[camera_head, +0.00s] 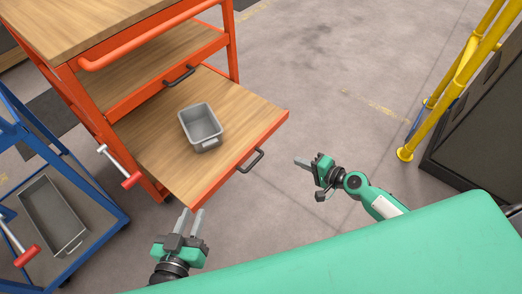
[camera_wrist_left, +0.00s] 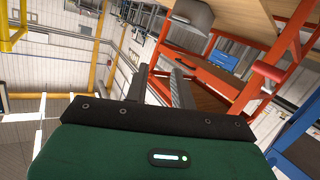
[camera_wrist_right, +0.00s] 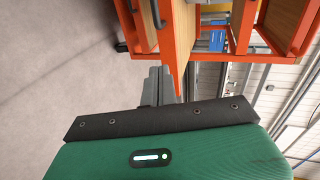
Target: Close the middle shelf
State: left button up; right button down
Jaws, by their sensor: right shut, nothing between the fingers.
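The orange cart has a pulled-out shelf (camera_head: 150,150) with a wooden surface and an orange rim, sticking out toward me below another shelf (camera_head: 165,60). A dark handle (camera_head: 251,161) is on its front edge, and a grey bin (camera_head: 201,127) stands on it. My left gripper (camera_head: 190,214) is open and empty, just in front of the shelf's near left corner. Its parted fingers show in the left wrist view (camera_wrist_left: 158,85). My right gripper (camera_head: 300,162) is shut and empty, a little right of the handle and apart from it; its fingers are together in the right wrist view (camera_wrist_right: 158,85).
The upper shelf has its own dark handle (camera_head: 180,76) and sits in the cart. A blue cart (camera_head: 100,200) with a grey bin (camera_head: 52,214) stands at the left. A yellow post (camera_head: 440,90) and a dark cabinet (camera_head: 480,130) are at the right. Clear floor lies between.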

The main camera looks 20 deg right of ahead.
send_near(259, 142)
jog(key=w+a+f, duration=0.1)
jog(key=w+f, duration=0.1)
jog(key=shift+w+a+p, duration=0.3)
jog(key=shift+w+a, duration=0.55)
jog(key=shift+w, duration=0.15)
pick_arm(q)
jog(key=shift+s+f+g, duration=0.3)
jog(key=shift+s+g, duration=0.3)
jog(key=shift+s, duration=0.15)
pick_arm(e)
jog(key=shift+w+a, duration=0.4)
jog(key=shift+w, duration=0.1)
jog(key=shift+w, duration=0.1)
